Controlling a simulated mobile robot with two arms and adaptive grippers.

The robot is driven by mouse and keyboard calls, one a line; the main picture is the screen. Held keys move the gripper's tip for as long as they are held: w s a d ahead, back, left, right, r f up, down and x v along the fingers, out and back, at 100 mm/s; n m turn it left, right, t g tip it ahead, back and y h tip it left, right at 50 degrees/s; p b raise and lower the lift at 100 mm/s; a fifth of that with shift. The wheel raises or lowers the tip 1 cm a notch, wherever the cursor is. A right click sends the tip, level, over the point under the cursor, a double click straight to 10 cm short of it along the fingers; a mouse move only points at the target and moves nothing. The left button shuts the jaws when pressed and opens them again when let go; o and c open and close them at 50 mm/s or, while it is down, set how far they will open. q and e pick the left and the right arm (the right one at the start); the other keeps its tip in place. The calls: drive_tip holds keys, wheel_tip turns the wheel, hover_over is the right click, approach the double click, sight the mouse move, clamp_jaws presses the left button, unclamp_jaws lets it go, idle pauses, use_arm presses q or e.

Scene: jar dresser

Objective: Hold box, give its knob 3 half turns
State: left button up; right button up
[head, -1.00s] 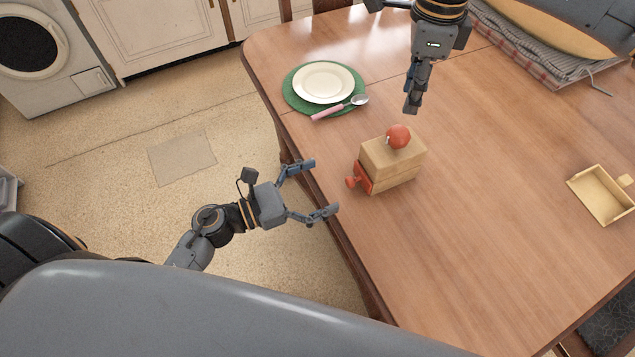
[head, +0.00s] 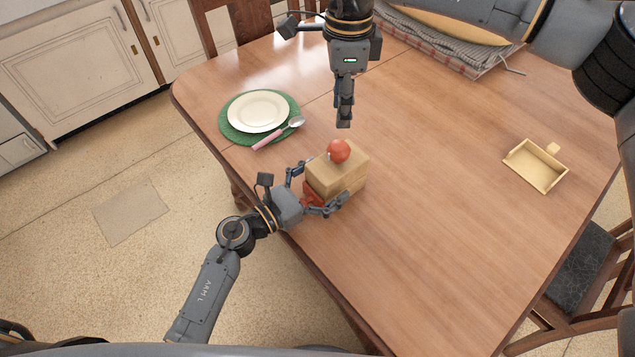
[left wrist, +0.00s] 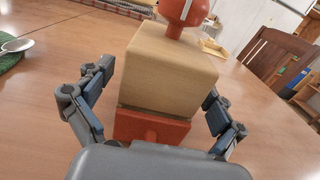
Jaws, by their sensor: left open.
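The wooden box (head: 344,177) stands near the table's edge, with a round red knob (head: 339,151) on top. A red part (head: 312,192) is on its lower side facing my left gripper. My left gripper (head: 318,189) is open, with one finger on each side of the box. In the left wrist view the box (left wrist: 170,75) lies between the spread fingers, with gaps showing; the red front (left wrist: 150,127) and the knob (left wrist: 185,12) also show. My right gripper (head: 344,122) hangs above and behind the knob, apart from it. Its fingers look close together, seen edge-on.
A white plate (head: 258,111) on a green mat (head: 230,131) with a pink-handled spoon (head: 280,132) lies left of the box. A small open tray (head: 535,171) lies to the right. A folded cloth (head: 430,44) is at the back. The table between box and tray is clear.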

use_arm(q)
drive_tip(key=c, duration=1.6)
drive_tip(key=shift+c, duration=0.2)
